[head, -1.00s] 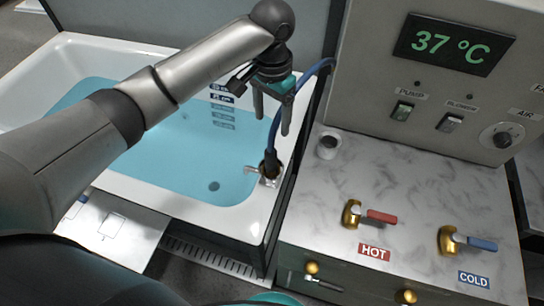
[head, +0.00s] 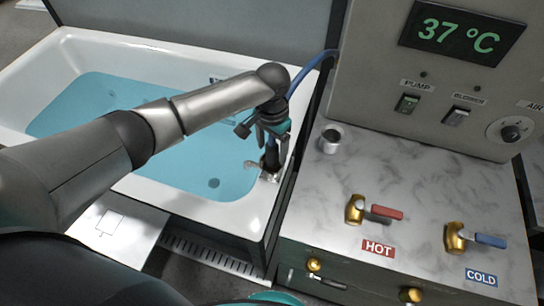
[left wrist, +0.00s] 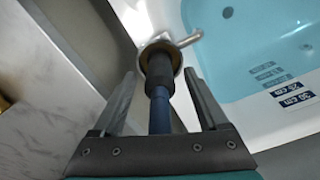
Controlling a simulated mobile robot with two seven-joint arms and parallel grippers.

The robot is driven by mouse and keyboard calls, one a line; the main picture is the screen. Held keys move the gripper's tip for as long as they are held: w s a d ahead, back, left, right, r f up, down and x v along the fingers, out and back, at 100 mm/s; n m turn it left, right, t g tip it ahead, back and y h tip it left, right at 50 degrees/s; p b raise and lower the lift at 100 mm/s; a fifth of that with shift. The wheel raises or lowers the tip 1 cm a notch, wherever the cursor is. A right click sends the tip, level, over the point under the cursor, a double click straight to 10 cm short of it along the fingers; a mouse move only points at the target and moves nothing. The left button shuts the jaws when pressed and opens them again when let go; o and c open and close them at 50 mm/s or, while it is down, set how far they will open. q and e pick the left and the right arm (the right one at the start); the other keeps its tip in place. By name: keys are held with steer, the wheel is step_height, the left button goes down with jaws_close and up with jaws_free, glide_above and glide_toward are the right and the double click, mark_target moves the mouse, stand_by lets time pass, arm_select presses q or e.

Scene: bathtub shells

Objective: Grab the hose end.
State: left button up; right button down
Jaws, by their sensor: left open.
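The blue hose (head: 315,62) runs from the control panel down to the tub rim. Its black end (left wrist: 159,75) stands on a brass-ringed fitting with a small metal lever (left wrist: 180,42) at the tub's corner. In the head view the hose end (head: 271,158) is partly hidden by my gripper. My left gripper (head: 272,150) is open and points down, with its fingers on either side of the hose. In the left wrist view the gripper (left wrist: 160,80) shows a gap between each finger and the hose end. My right gripper is not in view.
The white tub (head: 245,215) holds blue water. The control panel (head: 400,65) reads 37 °C.

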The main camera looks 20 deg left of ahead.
arm_select(q)
steer(key=shift+c, duration=0.3)
jaws_close()
stand_by(0.4)
